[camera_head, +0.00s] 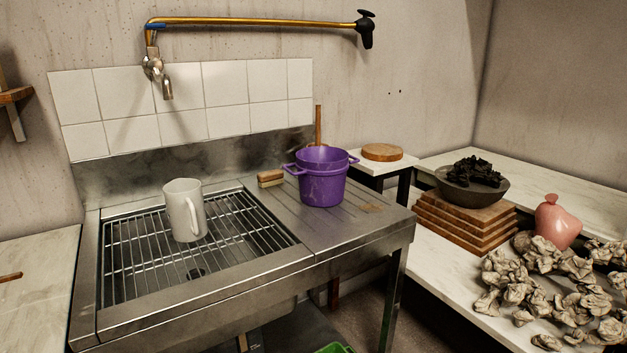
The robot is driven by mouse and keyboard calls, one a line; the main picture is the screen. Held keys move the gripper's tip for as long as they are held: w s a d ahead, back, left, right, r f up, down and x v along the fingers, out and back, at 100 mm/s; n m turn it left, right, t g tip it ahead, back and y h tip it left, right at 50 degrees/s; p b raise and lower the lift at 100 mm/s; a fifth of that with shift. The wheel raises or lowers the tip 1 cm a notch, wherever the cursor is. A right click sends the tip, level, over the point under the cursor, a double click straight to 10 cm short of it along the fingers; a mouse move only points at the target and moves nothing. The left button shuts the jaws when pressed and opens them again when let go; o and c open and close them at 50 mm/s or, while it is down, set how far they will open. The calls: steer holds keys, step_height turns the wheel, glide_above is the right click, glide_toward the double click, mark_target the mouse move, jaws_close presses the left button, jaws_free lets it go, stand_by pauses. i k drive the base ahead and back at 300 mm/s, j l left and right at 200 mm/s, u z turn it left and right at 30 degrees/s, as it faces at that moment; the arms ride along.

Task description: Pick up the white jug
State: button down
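The white jug (181,211) stands upright on the metal grate (130,262) over the sink basin, left of the middle of the view. Its handle is on its right side, turned towards the camera. Nothing touches or covers the jug apart from the grate under it. My gripper is not in view.
A purple pot (322,180) stands on the drainboard (357,221) right of the jug, with a brush (270,178) beside it. A brass tap (162,75) hangs above and behind the jug. A marble counter (38,290) lies to the left. The grate around the jug is clear.

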mark_target(183, 199)
steer(key=l+u, duration=0.1)
steer(key=u, duration=0.2)
steer(key=l+u, duration=0.15)
steer(key=u, duration=0.2)
steer(key=l+u, duration=0.5)
steer(key=l, duration=0.7)
steer(key=i+l, duration=0.1)
steer(key=l, duration=0.25)
steer(key=i+l, duration=0.1)
steer(key=l, duration=0.25)
steer(key=i+l, duration=0.1)
steer(key=l, duration=0.25)
steer(key=i, duration=0.15)
